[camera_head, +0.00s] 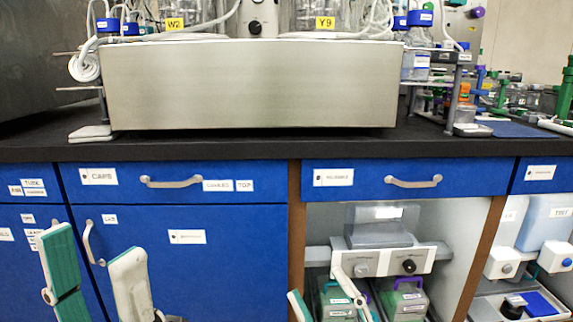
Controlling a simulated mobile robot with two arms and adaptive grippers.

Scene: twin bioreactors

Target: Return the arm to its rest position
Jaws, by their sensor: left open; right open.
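My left gripper (92,243) is at the lower left, in front of the blue cabinet door. Its two fingers, one with a green pad showing, stand well apart with nothing between them. My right gripper (316,282) is at the bottom middle, in front of the open shelf bay. Its fingers are spread and empty, and its lower part is cut off by the picture's edge. Both point upward, below the black bench top (220,147). The rest of both arms is hardly visible.
The bioreactor unit (250,85), labelled W2 and Y9, stands on the bench with tubing and blue-capped bottles. Blue drawers (180,183) with handles lie below the edge. A white device (385,260) sits in the bay. Bottles and racks (466,100) crowd the bench's right.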

